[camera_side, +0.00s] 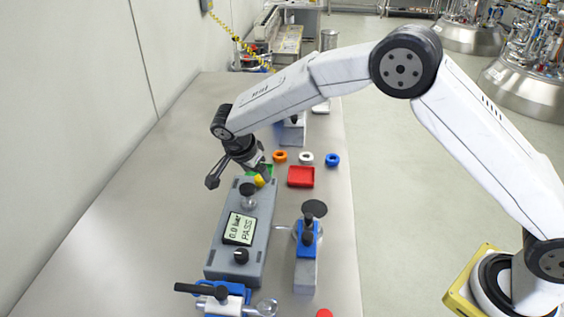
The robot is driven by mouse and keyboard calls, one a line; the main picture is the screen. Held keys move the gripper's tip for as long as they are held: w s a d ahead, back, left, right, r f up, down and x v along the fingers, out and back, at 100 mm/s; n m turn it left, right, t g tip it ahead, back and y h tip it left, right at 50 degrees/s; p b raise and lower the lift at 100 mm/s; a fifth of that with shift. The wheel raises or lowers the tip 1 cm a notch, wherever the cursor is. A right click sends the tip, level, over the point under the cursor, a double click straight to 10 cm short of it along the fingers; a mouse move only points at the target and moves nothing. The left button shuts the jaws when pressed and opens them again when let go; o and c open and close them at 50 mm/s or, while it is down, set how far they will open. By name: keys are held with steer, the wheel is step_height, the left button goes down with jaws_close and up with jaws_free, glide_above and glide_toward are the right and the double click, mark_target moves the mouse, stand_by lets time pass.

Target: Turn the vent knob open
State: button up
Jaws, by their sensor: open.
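A long grey test unit (217,262) lies on the bench with a display (239,229) reading "0.0 bar PASS". A small black knob (241,256) with a light mark sits below the display. A larger black knob (248,189) stands on a metal stem at the unit's far end. I cannot tell from labels which knob is the vent knob. My gripper (238,184) is open above the unit's far end, close to the larger knob. Whether it touches anything is unclear. A yellow piece (259,181) shows beside the right finger.
A blue-and-grey valve stand (307,245) with a black handle stands right of the unit. A red tray (301,177), orange ring (280,157), white ring (306,158) and blue ring (332,160) lie behind. The bench's left side is clear.

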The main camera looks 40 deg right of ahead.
steer(key=shift+v, duration=2.75)
steer(key=s+d+n+y, duration=0.1)
steer(key=s+d+n, duration=0.4)
steer(key=s, duration=0.3)
steer(key=s+d+f+n+t+y, duration=0.1)
steer(key=s+d+n, duration=0.3)
steer(key=s, duration=0.4)
steer(key=s+d+f+n+y, duration=0.1)
steer(key=s+d+n+y, duration=0.1)
steer(key=s+d+n, duration=0.3)
steer(key=s+n, duration=0.1)
steer(key=s, duration=0.3)
steer(key=shift+d+t, duration=0.3)
steer(key=shift+d, duration=0.1)
